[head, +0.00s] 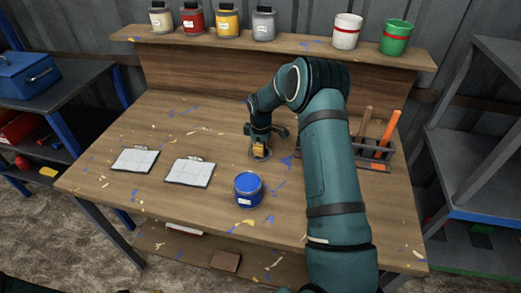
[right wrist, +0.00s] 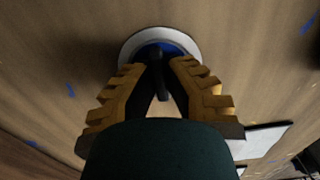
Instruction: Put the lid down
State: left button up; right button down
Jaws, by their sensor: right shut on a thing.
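My right gripper (head: 260,151) is over the middle of the table, pointing down and shut on the lid. The lid (head: 256,157) shows as a small grey disc just under the fingers, at or very close to the tabletop; I cannot tell whether it touches. In the right wrist view the gripper's yellow fingers (right wrist: 162,75) close around a dark knob on the lid (right wrist: 130,43), which has a pale rim and blue inside it. An open can of blue paint (head: 248,188) stands nearer the front. My left gripper is not in view.
Two white-sheeted clipboards (head: 135,160) (head: 190,172) lie to the left on the table (head: 110,185). A tool rack (head: 345,162) with orange- and brown-handled tools stands right, behind my arm. Paint cans line the back shelf (head: 300,45). The table's back left is free.

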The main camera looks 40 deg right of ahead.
jog(key=shift+f, duration=0.15)
jog(key=c, duration=1.1)
grip_release()
jog(key=shift+c, duration=0.2)
jog(key=shift+r, duration=0.4)
notch_tip(320, 180, up, 12)
jog(key=p, duration=0.2)
jog(key=shift+f, duration=0.15)
